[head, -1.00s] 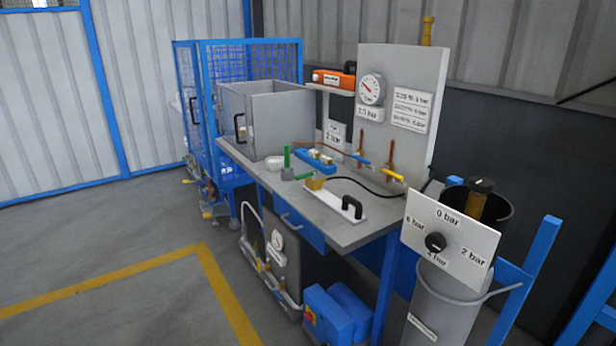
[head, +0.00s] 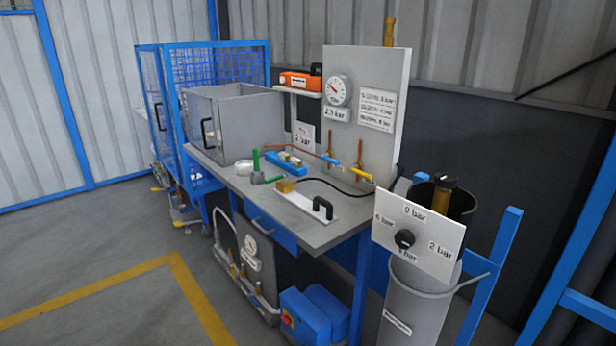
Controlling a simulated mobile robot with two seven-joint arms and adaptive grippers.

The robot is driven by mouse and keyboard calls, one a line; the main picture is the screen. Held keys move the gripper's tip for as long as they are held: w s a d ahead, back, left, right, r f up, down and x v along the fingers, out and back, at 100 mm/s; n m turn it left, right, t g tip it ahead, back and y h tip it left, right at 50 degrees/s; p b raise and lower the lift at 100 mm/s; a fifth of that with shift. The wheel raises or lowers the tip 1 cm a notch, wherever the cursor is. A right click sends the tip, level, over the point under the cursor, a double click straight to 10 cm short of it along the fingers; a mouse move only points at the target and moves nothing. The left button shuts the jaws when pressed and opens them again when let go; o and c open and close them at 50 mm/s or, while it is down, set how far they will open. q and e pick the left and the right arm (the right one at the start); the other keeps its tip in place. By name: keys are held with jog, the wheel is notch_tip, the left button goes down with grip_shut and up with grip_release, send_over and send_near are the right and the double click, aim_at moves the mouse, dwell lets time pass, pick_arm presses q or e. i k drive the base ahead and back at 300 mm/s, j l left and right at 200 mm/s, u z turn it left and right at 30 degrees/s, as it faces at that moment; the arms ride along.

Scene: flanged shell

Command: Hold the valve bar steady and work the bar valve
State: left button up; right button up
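A blue bar with small fittings (head: 285,166) lies on the grey workbench (head: 225,180). A pale flat bar with a brass block and a black handle (head: 322,208) lies nearer the bench's front right. I cannot tell which of these is the valve bar. Two copper pipes stand by the back panel, one with a blue lever (head: 331,160), the other with a yellow lever (head: 362,175). A round gauge (head: 338,91) is on the upright grey panel (head: 362,62). Neither of my grippers is in view.
A grey box (head: 235,122) stands at the bench's far left, before a blue mesh cage (head: 222,70). A grey cylinder (head: 412,300) with a white dial plate (head: 435,240) stands at the right, near blue posts. The floor at front left is clear.

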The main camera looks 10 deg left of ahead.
aim_at(284, 176)
jog(key=i+j+z, duration=0.15)
jog(key=j+z, duration=0.25)
jog(key=i+j+z, duration=0.15)
jog(key=j+z, duration=0.25)
jog(key=i+j+z, duration=0.15)
jog(key=j, duration=0.3)
jog(key=j+z, duration=0.15)
jog(key=j, duration=0.3)
jog(key=i+j, duration=0.1)
jog(key=j, duration=1.1)
jog(key=i+j+z, duration=0.1)
jog(key=j, duration=1.05)
